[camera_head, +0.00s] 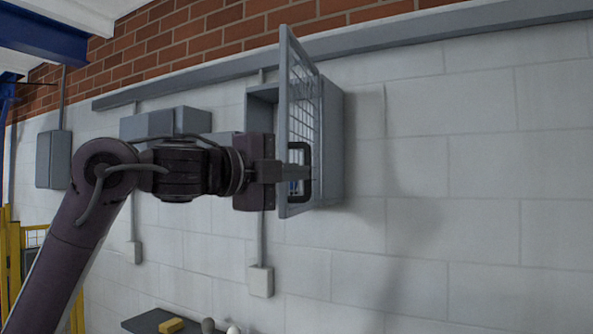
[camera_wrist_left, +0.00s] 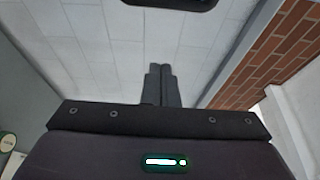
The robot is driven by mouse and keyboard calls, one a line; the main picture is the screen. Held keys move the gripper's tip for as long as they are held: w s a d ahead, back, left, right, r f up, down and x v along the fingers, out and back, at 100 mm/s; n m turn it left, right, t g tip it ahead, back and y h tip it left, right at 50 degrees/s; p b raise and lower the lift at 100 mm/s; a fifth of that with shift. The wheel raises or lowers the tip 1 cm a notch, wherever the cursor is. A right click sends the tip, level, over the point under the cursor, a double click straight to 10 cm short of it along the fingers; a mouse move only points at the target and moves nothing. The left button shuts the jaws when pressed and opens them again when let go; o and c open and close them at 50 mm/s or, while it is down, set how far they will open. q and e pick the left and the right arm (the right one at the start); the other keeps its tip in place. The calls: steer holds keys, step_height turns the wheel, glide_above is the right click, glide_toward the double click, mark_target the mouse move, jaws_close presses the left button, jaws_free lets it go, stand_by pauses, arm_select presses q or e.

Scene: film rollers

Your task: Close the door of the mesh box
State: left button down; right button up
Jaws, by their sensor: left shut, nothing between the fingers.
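The mesh box (camera_head: 333,140) is a grey metal cabinet mounted on the wall. Its mesh door (camera_head: 300,85) is open and stands out from the box, seen at a steep angle. A black handle (camera_head: 306,149) sits on the lower part of the door. My left gripper (camera_head: 304,172) is at the handle, its fingers overlapping it in the head view; I cannot tell whether they touch. In the left wrist view the fingers (camera_wrist_left: 161,72) are closed together and empty. A dark piece at the top edge there may be the handle. My right gripper is not in view.
A grey wall box (camera_head: 165,122) is behind my left arm, and another (camera_head: 53,160) is at far left. A dark surface (camera_head: 150,318) with a yellow block (camera_head: 171,325) is below. The wall right of the box is clear.

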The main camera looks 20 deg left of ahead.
arm_select(q)
steer(key=w+p, duration=0.6)
steer(key=w, duration=0.2)
steer(key=shift+w+d, duration=0.15)
steer(key=shift+d, duration=0.05)
